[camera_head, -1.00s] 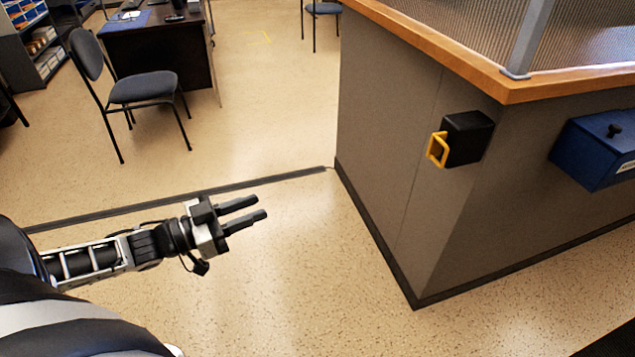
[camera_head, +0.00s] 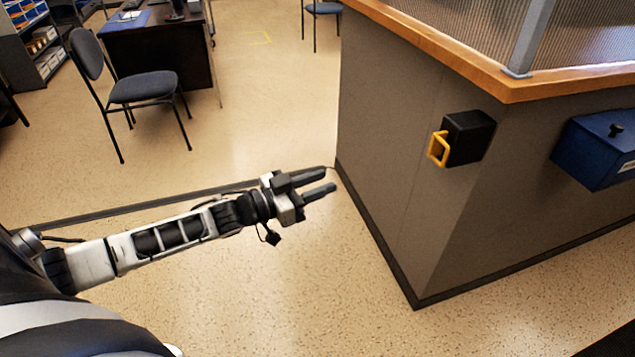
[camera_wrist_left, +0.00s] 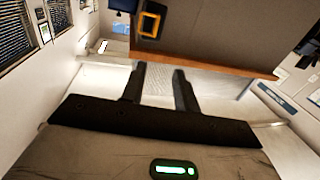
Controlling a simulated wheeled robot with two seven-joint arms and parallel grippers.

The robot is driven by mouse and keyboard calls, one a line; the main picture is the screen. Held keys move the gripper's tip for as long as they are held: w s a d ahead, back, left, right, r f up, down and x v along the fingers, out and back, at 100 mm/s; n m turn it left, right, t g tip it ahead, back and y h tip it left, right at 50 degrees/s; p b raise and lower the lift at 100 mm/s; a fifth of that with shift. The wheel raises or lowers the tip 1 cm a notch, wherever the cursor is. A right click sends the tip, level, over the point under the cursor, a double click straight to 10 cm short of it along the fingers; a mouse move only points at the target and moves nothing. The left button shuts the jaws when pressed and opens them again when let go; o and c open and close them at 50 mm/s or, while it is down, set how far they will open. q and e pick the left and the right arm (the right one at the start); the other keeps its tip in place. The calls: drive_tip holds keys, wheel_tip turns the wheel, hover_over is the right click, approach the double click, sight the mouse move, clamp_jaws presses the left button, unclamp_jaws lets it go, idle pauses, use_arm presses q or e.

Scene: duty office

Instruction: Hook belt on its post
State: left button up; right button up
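The belt unit is a black box (camera_head: 470,137) mounted on the grey counter wall near its corner. A yellow loop (camera_head: 438,149) sticks out from its left side. The box and yellow loop (camera_wrist_left: 149,22) also show at the top of the left wrist view. My left gripper (camera_head: 331,180) is left of the yellow loop and a little lower in the picture, apart from it. Its two fingers are spread with nothing between them, as the left wrist view (camera_wrist_left: 160,72) also shows. I cannot make out a post. My right gripper is not in view.
The counter has a wooden top edge (camera_head: 480,72) and a dark base strip. A blue box (camera_head: 597,150) is fixed to the wall on the right. A chair (camera_head: 140,90) and a dark desk (camera_head: 160,52) stand at the back left. The speckled floor before the counter is clear.

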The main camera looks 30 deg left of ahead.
use_arm(q)
clamp_jaws()
idle(1.4)
unclamp_jaws()
drive_tip(key=v, duration=1.6)
drive_tip(key=shift+w+r, duration=0.1)
